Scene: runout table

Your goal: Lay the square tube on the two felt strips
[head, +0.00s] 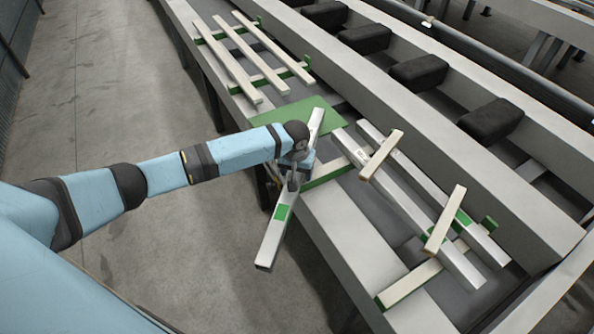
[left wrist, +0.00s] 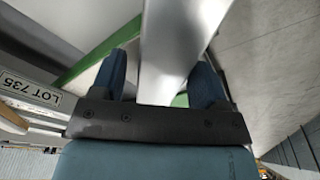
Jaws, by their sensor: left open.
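A pale square tube (head: 273,236) with a green patch lies obliquely across the near edge of the table, its lower end out over the floor. My left gripper (head: 293,182) is over its middle, fingers open. In the left wrist view the metal tube (left wrist: 172,50) passes between the two fingers (left wrist: 160,85); contact cannot be told. Two green-edged crosswise strips, seemingly the felt strips, show to the right: one (head: 328,175) beside the gripper, the other (head: 408,285) nearer the front. My right gripper is not in view.
Two metal bars (head: 408,207) lie across the strips, with two short pale battens (head: 382,156) (head: 445,220) on top. A green mat (head: 285,117) lies behind the gripper. Several pale bars (head: 250,55) lie farther back. Black blocks (head: 418,72) line the far rail. A "LOT 735" label (left wrist: 30,88) shows.

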